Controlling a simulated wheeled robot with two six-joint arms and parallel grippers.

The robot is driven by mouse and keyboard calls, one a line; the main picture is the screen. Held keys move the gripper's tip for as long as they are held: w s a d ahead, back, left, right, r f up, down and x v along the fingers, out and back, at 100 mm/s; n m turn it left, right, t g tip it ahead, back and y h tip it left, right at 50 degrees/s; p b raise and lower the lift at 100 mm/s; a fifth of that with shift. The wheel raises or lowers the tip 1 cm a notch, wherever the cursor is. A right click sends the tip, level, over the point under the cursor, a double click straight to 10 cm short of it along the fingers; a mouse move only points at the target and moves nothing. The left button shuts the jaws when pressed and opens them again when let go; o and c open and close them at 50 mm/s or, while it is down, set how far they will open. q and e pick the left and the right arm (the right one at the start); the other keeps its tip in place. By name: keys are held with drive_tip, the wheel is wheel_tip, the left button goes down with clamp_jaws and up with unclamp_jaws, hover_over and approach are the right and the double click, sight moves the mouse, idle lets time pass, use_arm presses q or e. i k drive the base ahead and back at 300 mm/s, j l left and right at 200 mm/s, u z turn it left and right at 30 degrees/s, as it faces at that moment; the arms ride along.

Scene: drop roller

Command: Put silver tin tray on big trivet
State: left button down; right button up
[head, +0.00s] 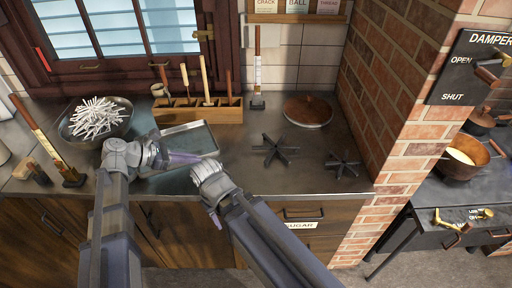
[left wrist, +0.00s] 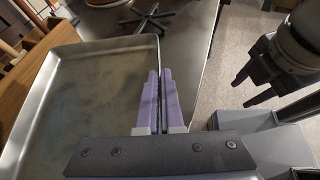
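The silver tin tray (head: 197,137) is a shallow rectangular tray at the left part of the counter, in front of the wooden rack. It fills the left of the left wrist view (left wrist: 85,85). My left gripper (head: 192,158) is shut on the tray's rim, with a finger on each side of it in the left wrist view (left wrist: 160,100). I cannot tell whether the tray is lifted. The big trivet (head: 275,150), a black star shape, lies on the counter to the right.
A smaller black trivet (head: 342,163) lies farther right. A round brown lid (head: 308,111) lies behind the trivets. A bowl of white sticks (head: 95,118) stands left of the tray, and a wooden rack (head: 198,110) behind it. A brick pillar (head: 385,110) bounds the counter at right.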

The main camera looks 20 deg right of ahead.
sight(276, 146)
drive_tip(key=k+l, duration=0.1)
drive_tip(key=l, duration=1.15)
drive_tip(key=k+l, duration=0.15)
drive_tip(key=l, duration=0.5)
